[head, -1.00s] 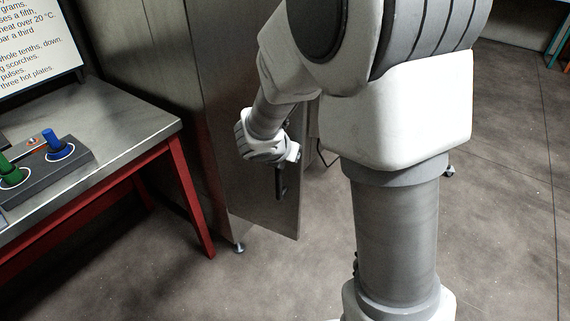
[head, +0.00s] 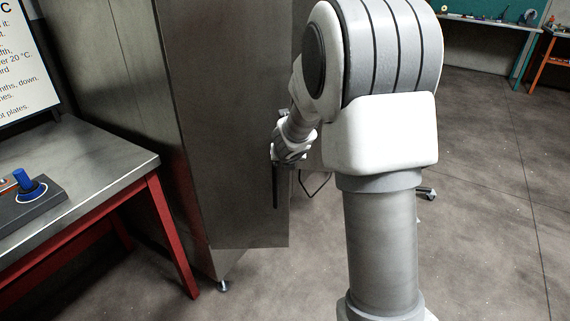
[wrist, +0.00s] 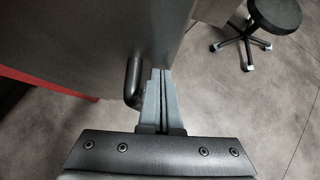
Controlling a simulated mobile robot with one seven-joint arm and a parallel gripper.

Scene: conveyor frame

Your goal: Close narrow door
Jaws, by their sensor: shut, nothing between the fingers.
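The narrow door (head: 225,120) is a tall grey metal panel on the metal cabinet. It stands open, its free edge out to the right over the floor; it also fills the upper left of the wrist view (wrist: 80,45). Its dark bar handle (head: 275,188) is near the free edge and shows as a black bent bar in the wrist view (wrist: 133,80). My gripper (wrist: 161,75) is shut and empty, its grey fingers close beside the handle, on its right. I cannot tell whether they touch the handle or panel.
A metal-topped table with red legs (head: 165,225) stands left of the cabinet, with a control box (head: 35,200) on it. A black stool on casters (wrist: 272,15) stands beyond my gripper. The floor (head: 490,200) at right is open.

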